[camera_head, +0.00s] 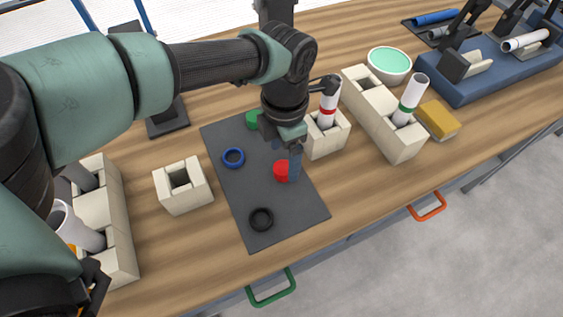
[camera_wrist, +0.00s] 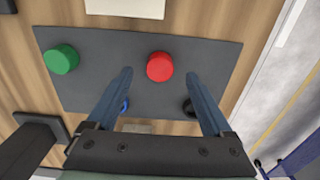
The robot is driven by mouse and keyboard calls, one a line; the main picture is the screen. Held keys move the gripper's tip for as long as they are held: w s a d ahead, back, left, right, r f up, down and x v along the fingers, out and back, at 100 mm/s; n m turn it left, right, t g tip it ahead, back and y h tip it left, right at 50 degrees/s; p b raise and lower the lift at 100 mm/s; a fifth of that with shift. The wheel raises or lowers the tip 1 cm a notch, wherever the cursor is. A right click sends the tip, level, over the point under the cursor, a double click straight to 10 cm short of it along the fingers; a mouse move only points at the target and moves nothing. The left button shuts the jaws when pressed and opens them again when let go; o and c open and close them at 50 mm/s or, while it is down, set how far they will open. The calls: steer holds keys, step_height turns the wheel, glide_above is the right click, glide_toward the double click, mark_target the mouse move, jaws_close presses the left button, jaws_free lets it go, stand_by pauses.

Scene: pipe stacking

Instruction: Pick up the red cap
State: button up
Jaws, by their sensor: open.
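The red cap (camera_head: 282,171) lies on the dark grey mat (camera_head: 244,197) on the table. In the wrist view the red cap (camera_wrist: 160,66) shows between and just beyond the tips of my two blue fingers. My gripper (camera_head: 288,163) points down over the mat, with a finger partly in front of the cap in the head view. In the wrist view my gripper (camera_wrist: 160,80) is open and empty, with a wide gap between its fingers. I cannot tell how high the fingertips are above the mat.
On the mat lie a green cap (camera_wrist: 62,59), a blue ring (camera_head: 233,157) and a black ring (camera_head: 261,219). A beige block (camera_head: 183,187) stands left of the mat. A beige holder (camera_head: 327,140) with a red-banded white pipe (camera_head: 328,105) stands close right of my gripper.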

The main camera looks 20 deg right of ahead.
mark_target(283, 167)
step_height(283, 167, down, 4)
steer(key=shift+a+r, duration=0.1)
steer(key=shift+r, duration=0.1)
jaws_close()
steer(key=shift+r, duration=0.1)
